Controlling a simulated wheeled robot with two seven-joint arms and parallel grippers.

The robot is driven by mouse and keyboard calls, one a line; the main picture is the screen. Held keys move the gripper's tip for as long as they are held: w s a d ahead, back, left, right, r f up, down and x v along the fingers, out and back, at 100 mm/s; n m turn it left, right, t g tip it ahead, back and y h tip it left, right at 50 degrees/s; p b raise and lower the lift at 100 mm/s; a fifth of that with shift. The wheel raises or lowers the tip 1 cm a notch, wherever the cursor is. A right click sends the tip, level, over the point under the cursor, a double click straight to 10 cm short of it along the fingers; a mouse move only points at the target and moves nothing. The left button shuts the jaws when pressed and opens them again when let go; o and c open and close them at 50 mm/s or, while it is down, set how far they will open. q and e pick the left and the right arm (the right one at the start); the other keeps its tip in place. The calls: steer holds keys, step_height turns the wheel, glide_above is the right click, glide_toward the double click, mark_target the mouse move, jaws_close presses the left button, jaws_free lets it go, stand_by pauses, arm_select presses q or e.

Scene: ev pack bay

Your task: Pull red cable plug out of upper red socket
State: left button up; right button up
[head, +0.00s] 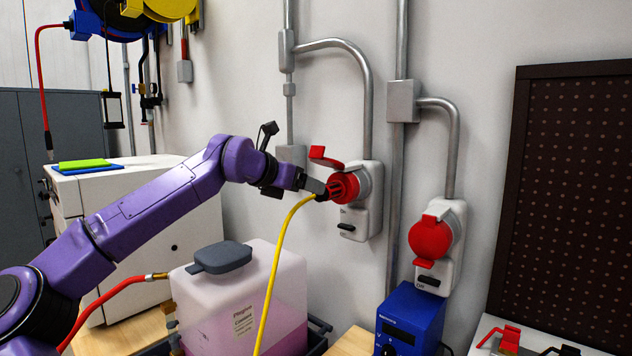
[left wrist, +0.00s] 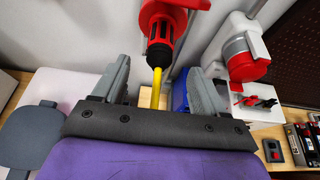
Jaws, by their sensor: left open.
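The upper red socket (head: 366,187) is on the wall in a grey housing, its red lid (head: 322,156) raised. The red plug (head: 340,188) sits in it, and a yellow cable (head: 283,247) hangs from the plug's dark rear end. My left gripper (head: 314,186) is at the rear of the plug. In the left wrist view my left gripper (left wrist: 156,84) is open, with one finger either side of the yellow cable (left wrist: 157,82). The red plug (left wrist: 160,38) shows just beyond the fingertips, not clamped. My right gripper is out of view.
A second red socket (head: 430,238), lid closed, is lower right. A translucent jug (head: 240,295) with pink liquid stands below my left arm. A blue box (head: 409,318) stands below the second socket. Grey conduits (head: 397,150) run down the wall.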

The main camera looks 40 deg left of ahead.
mark_target(326, 194)
arm_select(q)
steer(key=p+x, duration=0.5)
steer(key=x, duration=0.5)
steer(key=shift+r, duration=0.1)
steer(key=shift+s+r, duration=0.1)
steer(key=shift+s, duration=0.05)
steer(key=c, duration=1.2)
steer(key=shift+s+f+b, duration=0.15)
steer(key=shift+f+b, duration=0.1)
steer(key=shift+b, duration=0.25)
steer(key=shift+s+a+r+b, duration=0.15)
steer(key=shift+s+b, duration=0.2)
steer(key=shift+s, duration=0.35)
steer(key=shift+s, duration=0.1)
